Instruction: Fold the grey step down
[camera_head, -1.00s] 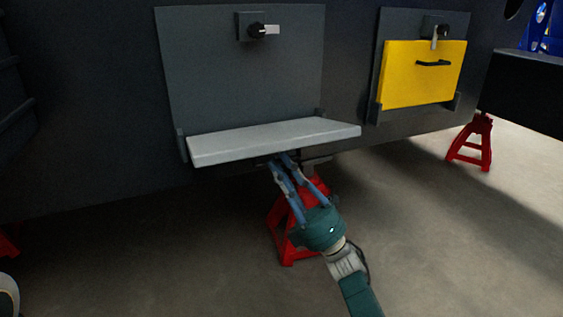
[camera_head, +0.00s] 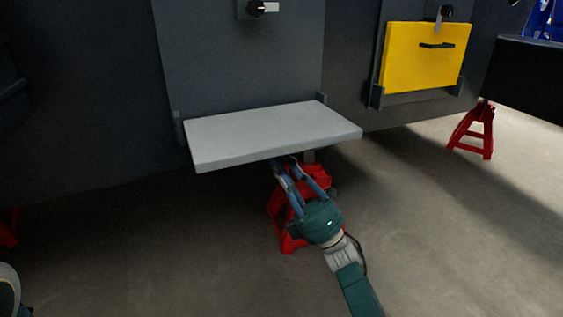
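The grey step (camera_head: 270,134) juts out from the dark chassis panel, roughly level, with its broad top face showing. It sits between two small side brackets at its back edge. A black knob with a light lever (camera_head: 263,8) is on the panel above it. My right gripper (camera_head: 285,166) is under the step's front edge, near its middle. Its blue fingers point up and away, and their tips are hidden by the step. I cannot tell whether the tips touch its underside or how far apart they are. My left gripper is not in view.
A yellow panel (camera_head: 412,70) with a black handle is upright to the right, with its own latch above. A red stand (camera_head: 288,236) is behind my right gripper. Another red stand (camera_head: 471,132) is at the right. The floor at the front is clear.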

